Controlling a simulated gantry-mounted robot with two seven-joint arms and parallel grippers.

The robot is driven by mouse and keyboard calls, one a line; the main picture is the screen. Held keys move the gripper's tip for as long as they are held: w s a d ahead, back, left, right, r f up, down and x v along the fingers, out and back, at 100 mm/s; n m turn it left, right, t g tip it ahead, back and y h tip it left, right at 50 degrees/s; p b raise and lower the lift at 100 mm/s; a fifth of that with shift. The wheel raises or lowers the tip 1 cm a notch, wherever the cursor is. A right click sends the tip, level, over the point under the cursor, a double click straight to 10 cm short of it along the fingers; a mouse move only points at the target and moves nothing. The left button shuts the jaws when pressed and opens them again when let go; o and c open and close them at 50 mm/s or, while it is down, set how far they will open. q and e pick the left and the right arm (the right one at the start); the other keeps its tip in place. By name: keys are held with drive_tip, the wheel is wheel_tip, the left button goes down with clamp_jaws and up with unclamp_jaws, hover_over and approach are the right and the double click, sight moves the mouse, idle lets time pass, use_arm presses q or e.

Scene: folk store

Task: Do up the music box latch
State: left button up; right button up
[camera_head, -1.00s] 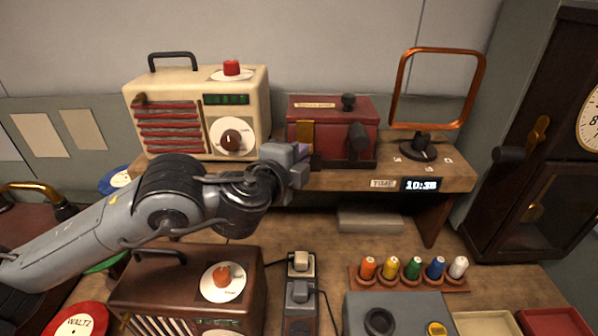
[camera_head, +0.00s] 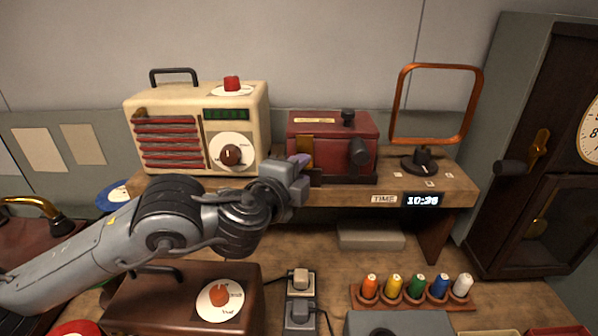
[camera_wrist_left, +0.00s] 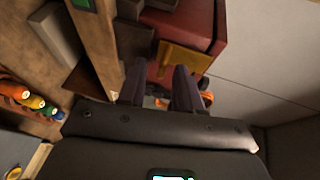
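The dark red music box (camera_head: 338,132) stands on the wooden shelf in the head view, with a black crank on its front and a black knob on top. Its brass latch plate (camera_head: 305,146) is on the left of the front, partly hidden by my left gripper (camera_head: 303,163). In the left wrist view the two dark fingers of my left gripper (camera_wrist_left: 160,78) are apart with nothing clearly between them. The brass plate (camera_wrist_left: 187,60) on the music box (camera_wrist_left: 190,22) lies just beyond the fingertips. I cannot tell whether they touch it. My right gripper is not in view.
A cream radio (camera_head: 180,125) stands left of the music box, and a copper loop antenna (camera_head: 436,105) stands to the right. The shelf edge (camera_head: 345,193) is under the gripper. Thread spools (camera_head: 415,288) and a brown radio (camera_head: 180,300) are below.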

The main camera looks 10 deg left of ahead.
use_arm(q)
drive_tip(key=shift+s, duration=0.1)
drive_tip(key=p+v, duration=0.4)
drive_tip(key=v, duration=0.6)
drive_tip(key=shift+s, duration=0.3)
drive_tip(key=shift+a+r, duration=0.15)
